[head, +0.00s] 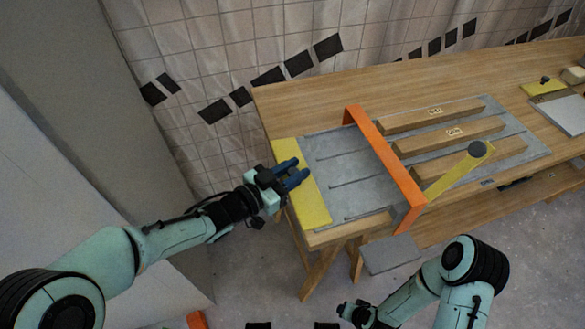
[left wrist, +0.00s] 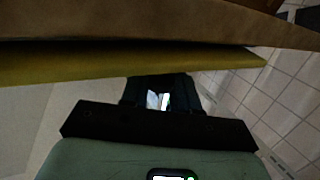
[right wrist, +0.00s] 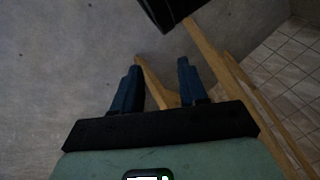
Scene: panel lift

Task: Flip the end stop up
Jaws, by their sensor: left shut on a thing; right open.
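The end stop appears to be the yellow plate (head: 313,205) at the left end of the grey bed (head: 350,185) on the wooden table. It looks roughly flat, level with the bed. My left gripper (head: 297,170) has its blue fingers at this plate's outer part and is shut on it; the exact contact is hard to see. In the left wrist view the plate is a yellow band (left wrist: 60,66) just beyond the gripper, whose fingertips are hidden. My right gripper (right wrist: 160,68) is open and empty, low in front of the table, above the floor.
An orange frame (head: 385,160) spans the bed. Wooden bars (head: 445,135) lie to its right, with a yellow lever (head: 455,178) bearing a dark knob. A grey slab (head: 390,254) sits below the table's front edge. The tiled wall is behind.

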